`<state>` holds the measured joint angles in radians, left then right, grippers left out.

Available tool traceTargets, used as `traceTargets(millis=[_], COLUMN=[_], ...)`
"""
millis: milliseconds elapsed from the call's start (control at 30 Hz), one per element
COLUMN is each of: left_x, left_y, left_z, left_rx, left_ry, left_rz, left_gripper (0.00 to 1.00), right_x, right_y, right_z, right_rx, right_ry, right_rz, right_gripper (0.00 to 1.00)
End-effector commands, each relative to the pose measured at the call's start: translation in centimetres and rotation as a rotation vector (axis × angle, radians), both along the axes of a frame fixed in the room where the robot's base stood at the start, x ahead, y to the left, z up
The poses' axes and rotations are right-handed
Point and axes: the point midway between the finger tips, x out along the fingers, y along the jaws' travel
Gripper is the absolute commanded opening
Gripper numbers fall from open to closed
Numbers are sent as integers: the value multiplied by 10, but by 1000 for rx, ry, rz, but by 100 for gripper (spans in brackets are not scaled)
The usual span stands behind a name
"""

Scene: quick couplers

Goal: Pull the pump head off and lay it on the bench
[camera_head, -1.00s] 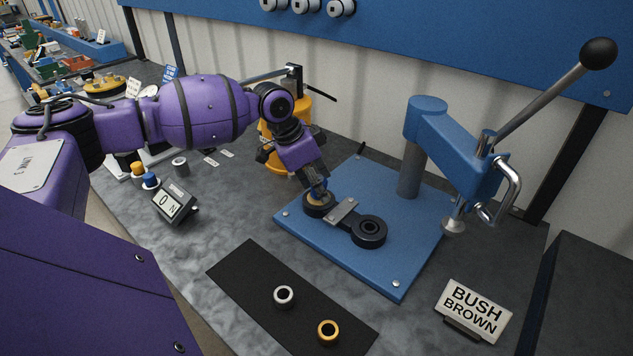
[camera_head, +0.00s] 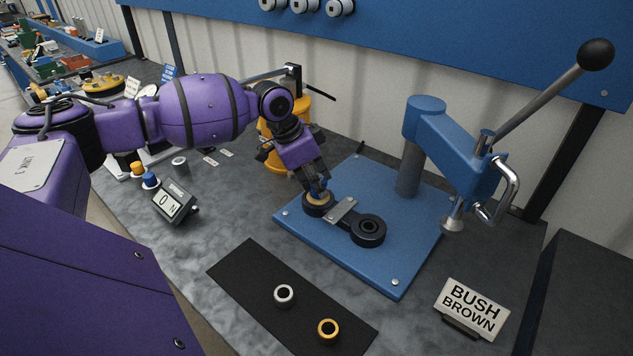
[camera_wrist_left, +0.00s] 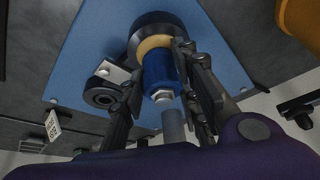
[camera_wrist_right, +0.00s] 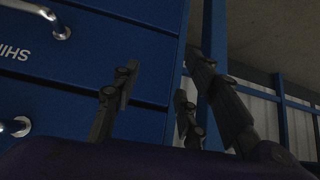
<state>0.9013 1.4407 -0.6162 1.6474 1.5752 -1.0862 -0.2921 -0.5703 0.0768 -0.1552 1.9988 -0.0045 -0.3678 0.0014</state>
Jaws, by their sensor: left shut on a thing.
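No part is clearly marked as a pump head. My left gripper (camera_head: 319,184) is shut on a blue cylindrical piece (camera_wrist_left: 158,68) with a silver tip. The piece stands on a tan ring (camera_wrist_left: 154,43) at one round black seat (camera_head: 317,207) of the fixture on the blue press plate (camera_head: 385,268). The fingers lie on both sides of it; whether it is lifted from the seat is hard to tell. A yellow cylinder (camera_head: 272,158) with a dark top and lever stands behind the gripper. My right gripper (camera_wrist_right: 170,85) is open and empty, facing blue drawers.
A black mat (camera_head: 245,270) holds a silver ring (camera_head: 283,296) and a gold ring (camera_head: 328,331). A sign (camera_head: 474,308) reads "BUSH BROWN".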

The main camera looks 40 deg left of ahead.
Motion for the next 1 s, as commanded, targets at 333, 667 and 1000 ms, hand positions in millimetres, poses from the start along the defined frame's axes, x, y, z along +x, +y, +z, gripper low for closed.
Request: traceTargets(millis=[333, 667, 1000], left_x=[1, 1, 1], left_y=[-1, -1, 0], left_z=[14, 22, 29], left_rx=[-2, -2, -1], left_ry=[-6, -6, -6], left_rz=[0, 0, 0], left_gripper=[0, 0, 0], right_x=[17, 19, 21], right_y=[1, 0, -1], right_z=[16, 25, 33], right_rx=[2, 0, 0], right_ry=[-35, -44, -52], right_rz=[3, 1, -1], right_gripper=[40, 40, 40])
